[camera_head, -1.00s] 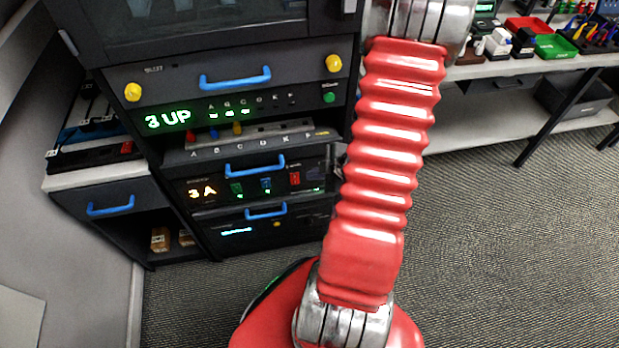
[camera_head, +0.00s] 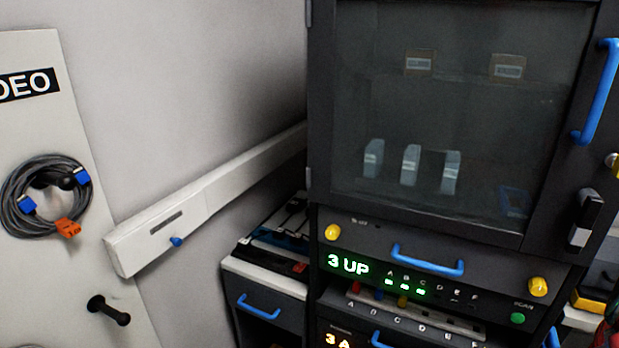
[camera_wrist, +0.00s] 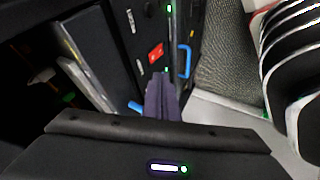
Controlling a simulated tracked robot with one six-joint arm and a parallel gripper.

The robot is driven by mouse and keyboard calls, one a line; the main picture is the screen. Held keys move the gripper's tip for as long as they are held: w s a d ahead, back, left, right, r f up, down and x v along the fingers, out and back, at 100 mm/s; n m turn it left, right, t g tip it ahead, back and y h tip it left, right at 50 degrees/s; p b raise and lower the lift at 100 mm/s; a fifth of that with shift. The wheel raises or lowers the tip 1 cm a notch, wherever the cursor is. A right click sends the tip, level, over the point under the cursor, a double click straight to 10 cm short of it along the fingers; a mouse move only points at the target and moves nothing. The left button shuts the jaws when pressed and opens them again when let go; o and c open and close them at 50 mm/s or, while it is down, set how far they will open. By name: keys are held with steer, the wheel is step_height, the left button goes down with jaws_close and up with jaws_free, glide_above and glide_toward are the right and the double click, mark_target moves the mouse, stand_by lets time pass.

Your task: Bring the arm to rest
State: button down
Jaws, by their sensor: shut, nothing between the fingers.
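My gripper (camera_wrist: 161,92) shows in the wrist view as two dark fingers close together in the middle. It is shut with nothing between the fingers. It points toward a dark rack front (camera_wrist: 135,40) with a red switch (camera_wrist: 156,53) and a blue handle (camera_wrist: 184,60); I cannot tell the gap between them. In the head view the gripper is not in view. Only a bit of red at the lower right edge there may be my arm.
The head view shows a dark cabinet (camera_head: 322,120) with a glass door, and a panel reading "3 UP" (camera_head: 348,265) below it. A cable coil (camera_head: 22,205) hangs on a white board at left. A white rail (camera_head: 160,230) runs along the wall. Carpet (camera_wrist: 228,75) shows in the wrist view.

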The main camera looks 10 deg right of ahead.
steer(key=s+d+f+m+g+h, duration=0.2)
steer(key=s+d+m+g+h, duration=0.15)
steer(key=s+d+m, duration=0.35)
step_height(320, 180, up, 9)
steer(key=s+a+m+g+h, duration=0.1)
steer(key=s+a+m+g, duration=0.1)
steer(key=m+g, duration=0.15)
steer(key=w+a+r+t+y, duration=0.1)
steer(key=a+r, duration=0.7)
steer(key=a, duration=0.3)
steer(key=w+a+r+t+y, duration=0.1)
steer(key=w+a+r+t, duration=0.1)
steer(key=a+r, duration=0.6)
steer(key=w+a+r+n+t+y, duration=0.1)
steer(key=w+a+r+t+y, duration=0.1)
steer(key=a+r, duration=0.6)
steer(key=a, duration=0.6)
steer(key=shift+w+a, duration=0.2)
steer(key=shift+f, duration=0.1)
